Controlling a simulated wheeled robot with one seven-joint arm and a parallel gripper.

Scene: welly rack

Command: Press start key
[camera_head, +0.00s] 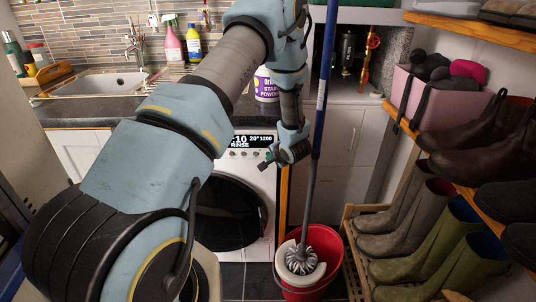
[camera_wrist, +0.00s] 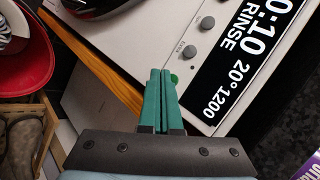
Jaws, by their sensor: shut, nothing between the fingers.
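The white washing machine (camera_head: 262,180) stands under the dark worktop, with a dark round door. Its black display (camera_wrist: 238,62) reads 0:10, RINSE, 20° and 1200; it also shows in the head view (camera_head: 254,141). A small round green key (camera_wrist: 174,78) sits on the panel below the display, partly hidden by my fingers. My gripper (camera_wrist: 160,72) is shut and empty, its green fingertips right beside the green key; I cannot tell whether they touch it. In the head view my gripper (camera_head: 265,162) is in front of the panel.
Grey knobs (camera_wrist: 190,51) line the panel. A mop with a blue pole (camera_head: 322,80) stands in a red bucket (camera_head: 325,262), right of the machine. A boot rack (camera_head: 356,270) is at the right. Detergent bottles and a sink (camera_head: 100,84) are on the worktop.

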